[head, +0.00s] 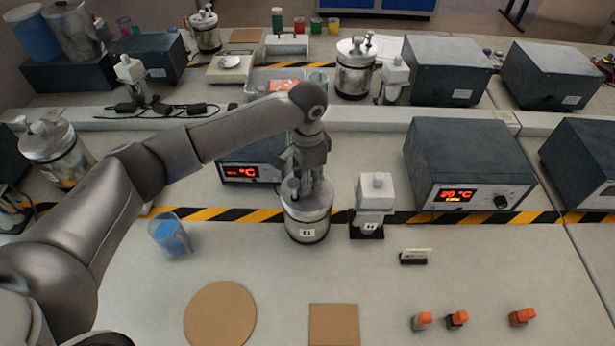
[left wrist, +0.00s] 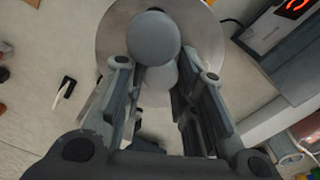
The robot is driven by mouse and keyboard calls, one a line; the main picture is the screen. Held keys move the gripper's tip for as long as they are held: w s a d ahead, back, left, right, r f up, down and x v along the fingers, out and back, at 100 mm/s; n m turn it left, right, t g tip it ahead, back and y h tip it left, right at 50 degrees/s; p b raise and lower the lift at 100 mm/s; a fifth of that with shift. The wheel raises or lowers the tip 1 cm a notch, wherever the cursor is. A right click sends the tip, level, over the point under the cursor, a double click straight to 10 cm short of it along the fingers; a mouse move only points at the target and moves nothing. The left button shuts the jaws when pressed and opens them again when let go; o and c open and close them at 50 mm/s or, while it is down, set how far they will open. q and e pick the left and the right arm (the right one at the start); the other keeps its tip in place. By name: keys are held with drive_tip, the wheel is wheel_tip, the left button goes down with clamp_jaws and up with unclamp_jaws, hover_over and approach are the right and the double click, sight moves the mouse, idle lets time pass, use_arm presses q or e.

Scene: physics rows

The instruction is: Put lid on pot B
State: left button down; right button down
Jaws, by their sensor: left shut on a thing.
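A metal pot (head: 307,232) with a small white label, its letter hard to read, stands near the middle of the bench, on the striped tape line. A round metal lid (head: 319,203) with a knob is at its top. I cannot tell whether the lid is fully seated. My left gripper (head: 313,187) points down from above, shut on the lid's handle. In the left wrist view, the lid (left wrist: 205,35) lies under the fingers (left wrist: 163,75), with a round grey knob between and beyond them. The gripper hides part of the lid. My right gripper is not in view.
A white device (head: 374,195) stands close right of the pot. A heater box (head: 252,172) is behind it, another (head: 465,165) to the right. A blue-filled beaker (head: 170,235) stands left. A round cork mat (head: 220,315) and square mat (head: 333,325) lie bare in front.

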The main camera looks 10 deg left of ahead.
use_arm(q)
drive_tip(key=shift+f+p, duration=0.25)
drive_tip(key=shift+p, duration=0.1)
idle(0.4)
drive_tip(key=c, duration=1.1)
unclamp_jaws()
drive_tip(key=shift+r, duration=0.1)
wheel_tip(320, 180, up, 6)
drive_tip(key=p, duration=0.6)
drive_tip(key=shift+f, duration=0.25)
drive_tip(key=shift+r, duration=0.15)
drive_tip(key=shift+r+p, duration=0.3)
drive_tip(key=shift+r, duration=0.7)
